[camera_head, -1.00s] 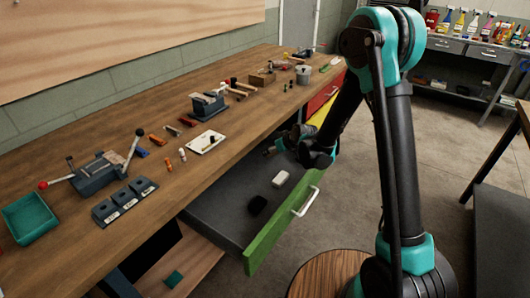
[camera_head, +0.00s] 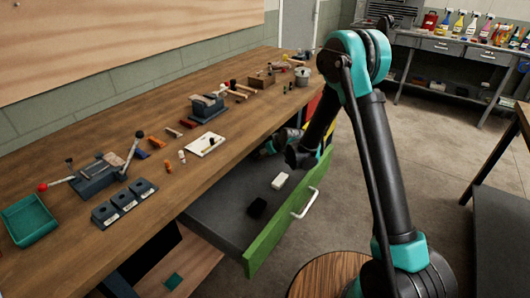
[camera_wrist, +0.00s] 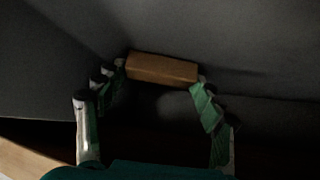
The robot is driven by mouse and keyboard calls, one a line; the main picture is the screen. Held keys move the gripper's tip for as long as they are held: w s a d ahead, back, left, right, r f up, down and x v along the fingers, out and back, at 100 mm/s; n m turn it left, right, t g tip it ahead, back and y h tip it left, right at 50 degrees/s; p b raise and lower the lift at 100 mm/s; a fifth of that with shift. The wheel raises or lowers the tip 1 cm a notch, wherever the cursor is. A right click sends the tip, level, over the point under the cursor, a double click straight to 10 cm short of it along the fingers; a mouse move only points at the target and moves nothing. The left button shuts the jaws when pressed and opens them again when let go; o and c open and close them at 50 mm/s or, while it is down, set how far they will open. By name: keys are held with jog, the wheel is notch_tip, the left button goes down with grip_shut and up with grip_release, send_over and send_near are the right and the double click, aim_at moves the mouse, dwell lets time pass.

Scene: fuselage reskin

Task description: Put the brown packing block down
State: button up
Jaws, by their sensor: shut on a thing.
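The brown packing block (camera_wrist: 162,68) is between the fingertips of my gripper (camera_wrist: 160,74) in the wrist view. My gripper is shut on its two short ends. Dark grey drawer surfaces lie behind the block; I cannot tell whether it touches the drawer floor. In the head view my gripper (camera_head: 268,148) is at the back left of the open drawer (camera_head: 222,212), by the workbench edge. The block is hidden there.
The drawer has a green front (camera_head: 282,232) with a pale handle (camera_head: 305,203). A white block (camera_head: 280,181) and a black block (camera_head: 256,208) lie on its floor. The wooden workbench (camera_head: 60,250) above holds a teal tray (camera_head: 30,218), vices and small tools.

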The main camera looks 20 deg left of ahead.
jog(key=o, duration=1.2)
jog(key=shift+o, duration=0.2)
jog(key=v, duration=1.2)
jog(key=s+d+r+m+h, duration=0.2)
jog(key=s+d, duration=0.2)
jog(key=d, duration=0.6)
jog(key=s+d+r+m+h, duration=0.15)
jog(key=s+d, duration=0.25)
jog(key=d, duration=0.6)
jog(key=s+d+f+m+g+h, duration=0.1)
jog(key=s+d+m, duration=0.5)
jog(key=s+d, duration=1.1)
jog(key=shift+s+f+g+h, duration=0.4)
jog(key=shift+s+f+h, duration=0.05)
jog(key=shift+h, duration=0.6)
